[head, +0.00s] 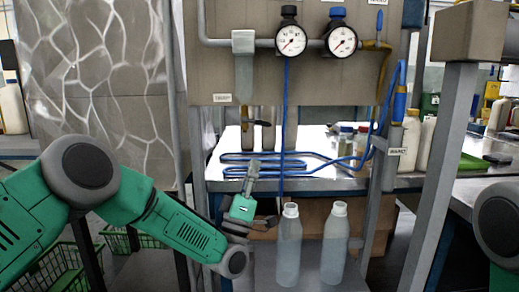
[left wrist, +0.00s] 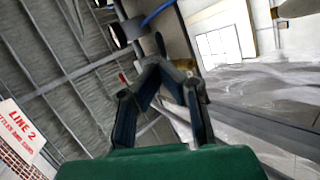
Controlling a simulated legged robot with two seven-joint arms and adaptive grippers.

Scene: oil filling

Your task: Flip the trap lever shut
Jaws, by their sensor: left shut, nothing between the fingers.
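A grey trap-like body (head: 243,70) hangs from the pipe on the panel, with a small label (head: 222,98) beside its foot. My left gripper (head: 253,165) points up below the panel's lower edge, left of the blue hose. It is shut and empty. In the left wrist view its fingers (left wrist: 165,68) meet, with a blurred dark and yellowish part behind them. My right gripper is out of view.
Two gauges (head: 290,40) (head: 341,41) sit on the panel (head: 330,90). Two clear bottles (head: 289,245) (head: 335,243) stand below, just right of my left wrist. A grey post (head: 440,150) stands at right.

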